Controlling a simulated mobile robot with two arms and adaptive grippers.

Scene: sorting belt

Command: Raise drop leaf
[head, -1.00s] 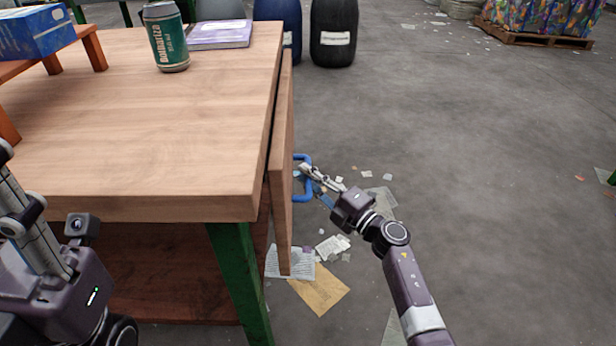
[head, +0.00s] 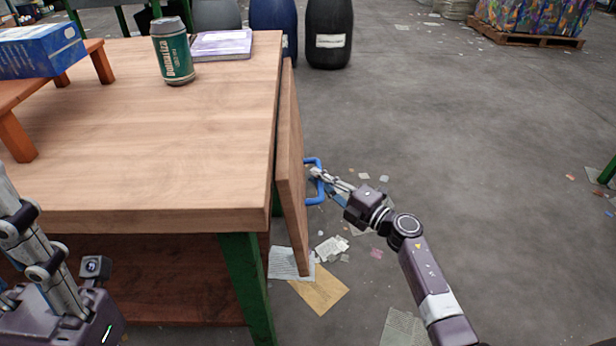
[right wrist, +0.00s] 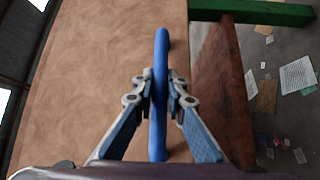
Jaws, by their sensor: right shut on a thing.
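The drop leaf (head: 291,165) is a wooden panel hanging at the right edge of the workbench top (head: 150,140). It hangs steeply, its lower edge swung a little out from the bench. A blue handle (head: 316,199) is fixed to its outer face. My right gripper (head: 316,174) is at the handle. In the right wrist view the fingers are closed from both sides on the blue handle (right wrist: 161,90), with the leaf (right wrist: 90,80) behind it. My left arm shows at the lower left in the head view; its fingertips are not visible.
On the bench top stand a green can (head: 172,52), a purple book (head: 222,44) and a small orange stand (head: 101,62) with a blue box (head: 40,50). Dark barrels (head: 329,35) stand behind. Papers (head: 318,290) litter the floor. The floor at right is open.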

